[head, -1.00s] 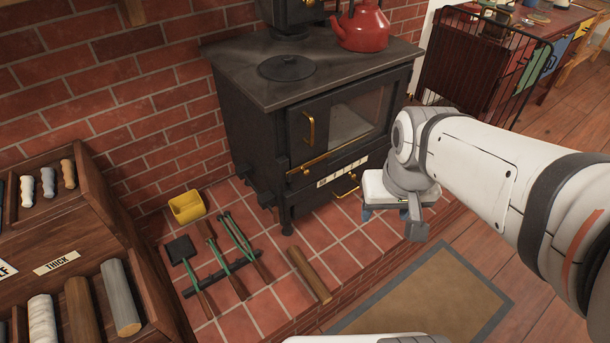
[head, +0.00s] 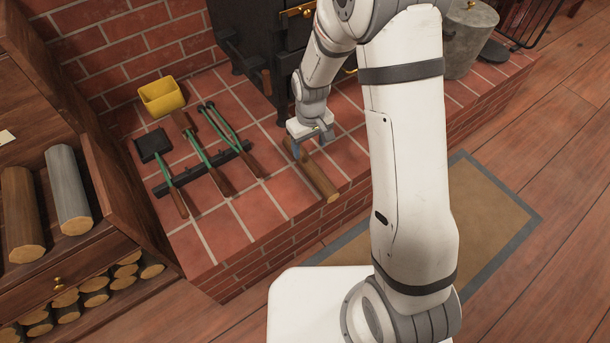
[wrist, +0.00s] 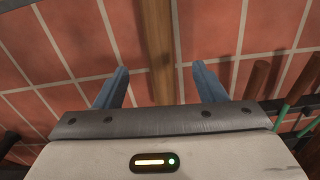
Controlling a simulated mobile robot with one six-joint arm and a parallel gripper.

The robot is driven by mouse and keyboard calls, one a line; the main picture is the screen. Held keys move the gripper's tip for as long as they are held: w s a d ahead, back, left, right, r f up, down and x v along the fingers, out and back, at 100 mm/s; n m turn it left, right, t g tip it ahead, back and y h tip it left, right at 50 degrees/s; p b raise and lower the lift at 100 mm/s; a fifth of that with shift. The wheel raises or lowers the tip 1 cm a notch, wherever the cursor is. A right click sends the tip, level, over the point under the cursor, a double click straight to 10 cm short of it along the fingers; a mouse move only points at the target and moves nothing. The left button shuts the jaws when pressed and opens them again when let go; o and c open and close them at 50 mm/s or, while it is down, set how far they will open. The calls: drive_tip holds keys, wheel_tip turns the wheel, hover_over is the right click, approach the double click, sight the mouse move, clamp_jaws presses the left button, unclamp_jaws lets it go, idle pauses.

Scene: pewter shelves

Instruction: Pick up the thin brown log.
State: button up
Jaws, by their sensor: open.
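The thin brown log (head: 318,178) lies on the red tiled hearth, near its front edge and right of the fire tools. In the wrist view the log (wrist: 158,50) runs lengthwise between the two blue fingers. My gripper (head: 305,150) is above the log's far end, pointing down, and hides part of it. In the wrist view my gripper (wrist: 160,85) is open, with a finger on each side of the log and a gap on both sides. I cannot tell how high the fingertips are above the tiles.
Fire tools with green shafts (head: 212,158) lie left of the log on the hearth (head: 262,205). A yellow container (head: 162,97) stands behind them. The black stove (head: 250,50) is behind my gripper. A wooden shelf with thicker logs (head: 68,190) is at the left, a metal bucket (head: 468,40) at the right.

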sight(309, 163)
drive_tip(key=f, duration=0.2)
drive_tip(key=f+b, duration=0.1)
drive_tip(key=shift+a+f, duration=0.25)
drive_tip(key=shift+f, duration=0.15)
drive_tip(key=f+b, duration=0.1)
drive_tip(key=f, duration=0.1)
drive_tip(key=f+b, duration=0.1)
drive_tip(key=f, duration=0.1)
drive_tip(key=f+b, duration=0.1)
drive_tip(key=f, duration=0.1)
drive_tip(key=shift+d, duration=0.25)
drive_tip(key=shift+r, duration=0.1)
drive_tip(key=c, duration=1.2)
